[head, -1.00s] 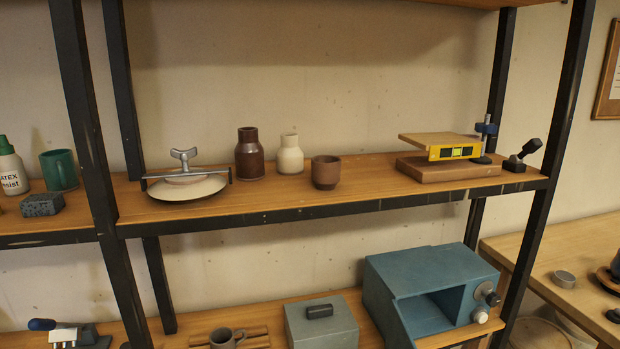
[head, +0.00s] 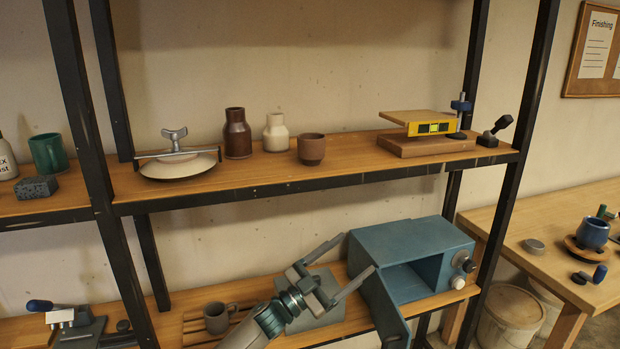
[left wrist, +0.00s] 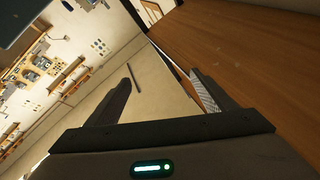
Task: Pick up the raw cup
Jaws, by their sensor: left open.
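A plain brown handleless cup (head: 311,149), looking like unglazed clay, stands upright on the upper shelf (head: 260,177) near its front edge. My left gripper (head: 357,254) is open and empty, below that shelf and a little right of the cup, in front of the lower shelf. Its two fingers also show in the left wrist view (left wrist: 165,88), apart with nothing between them. The cup is not visible in the left wrist view. My right gripper is not in view.
A dark brown bottle (head: 237,133) and a cream bottle (head: 275,132) stand left of the cup. A board with a yellow level (head: 434,128) is to its right. A blue box (head: 410,240) and a grey-brown mug (head: 217,317) sit on the lower shelf.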

